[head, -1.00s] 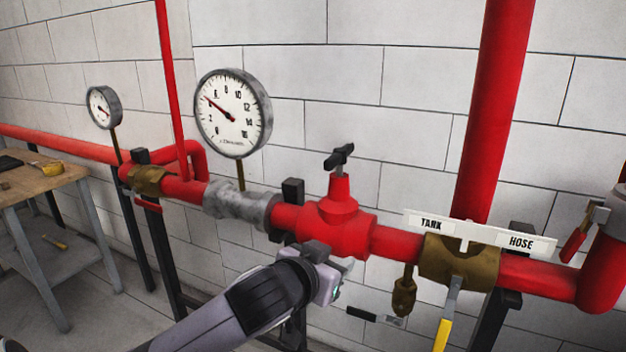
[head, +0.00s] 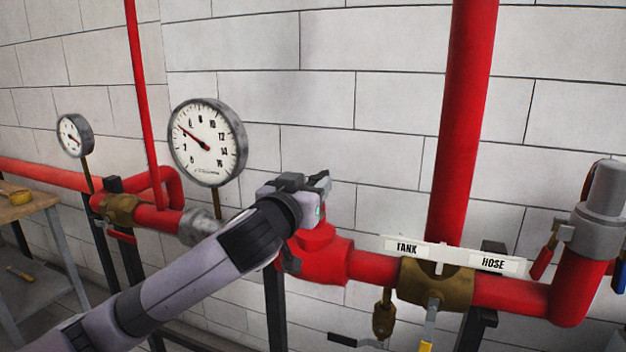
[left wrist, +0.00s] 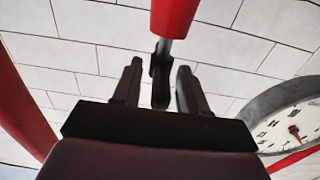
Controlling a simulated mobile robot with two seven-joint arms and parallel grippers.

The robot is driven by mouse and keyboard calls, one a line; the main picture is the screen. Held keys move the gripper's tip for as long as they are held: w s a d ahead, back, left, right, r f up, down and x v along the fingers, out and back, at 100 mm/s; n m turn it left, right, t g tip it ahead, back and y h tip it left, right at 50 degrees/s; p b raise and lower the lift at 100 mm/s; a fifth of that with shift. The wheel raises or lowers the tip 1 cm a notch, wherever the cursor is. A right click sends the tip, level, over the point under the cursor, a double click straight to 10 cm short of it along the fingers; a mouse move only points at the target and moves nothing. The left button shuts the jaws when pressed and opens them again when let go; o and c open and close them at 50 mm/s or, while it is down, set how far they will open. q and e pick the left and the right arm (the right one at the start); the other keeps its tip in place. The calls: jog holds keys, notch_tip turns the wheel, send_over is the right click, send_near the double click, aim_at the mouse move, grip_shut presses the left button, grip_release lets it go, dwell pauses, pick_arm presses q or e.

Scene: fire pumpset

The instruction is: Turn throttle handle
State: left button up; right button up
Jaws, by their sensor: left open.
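The throttle handle (left wrist: 160,75) is a small dark bar on a grey stem above a red valve body (head: 320,258). In the left wrist view the red valve neck (left wrist: 174,15) shows at the top, with the handle below it. My left gripper (head: 312,184) is at the handle's height above the valve and hides most of the handle in the head view. In the left wrist view the two dark fingers of my left gripper (left wrist: 157,88) are open, one on each side of the handle. Gaps show between handle and fingers. My right gripper is not in view.
A large gauge (head: 207,142) stands left of the valve and also shows in the left wrist view (left wrist: 290,125). A vertical red pipe (head: 464,120), a TANK/HOSE sign (head: 450,255) and a brass valve (head: 436,284) are to the right. A block wall is behind.

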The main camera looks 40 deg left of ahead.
pick_arm(q)
jog(key=shift+x, duration=0.75)
grip_shut()
jog(key=shift+d, duration=0.1)
jog(key=shift+d+n+g+y, duration=0.1)
jog(key=shift+n+g+y, duration=0.8)
jog(key=shift+n+y, duration=0.95)
jog(key=shift+w+n+g+y+b, duration=0.1)
jog(key=shift+n+g+y+b, duration=0.45)
jog(key=shift+y, duration=0.9)
